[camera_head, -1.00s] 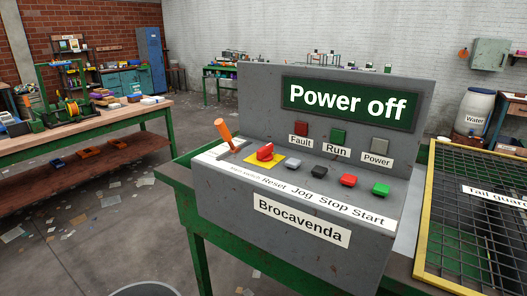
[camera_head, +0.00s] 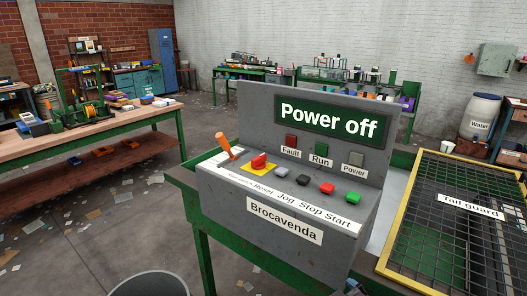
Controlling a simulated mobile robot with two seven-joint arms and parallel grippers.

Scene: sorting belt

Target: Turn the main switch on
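The grey control box (camera_head: 215,194) stands on a green bench in the middle of the head view. Its display (camera_head: 328,119) reads "Power off". An orange-handled lever (camera_head: 225,146) stands at the left end of its sloped panel, tilted up and to the left; the label near it is too small to read surely. Grey, black, red and green buttons follow, above the labels Reset, Jog, Stop and Start. The Fault, Run and Power lamps look unlit. Neither gripper is in view.
A yellow-framed mesh guard (camera_head: 412,205) marked "Tail guard" lies right of the box. A wooden workbench (camera_head: 115,125) stands at the left. A round bin (camera_head: 150,285) is at the bottom edge. The floor between workbench and box is open, with scattered papers.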

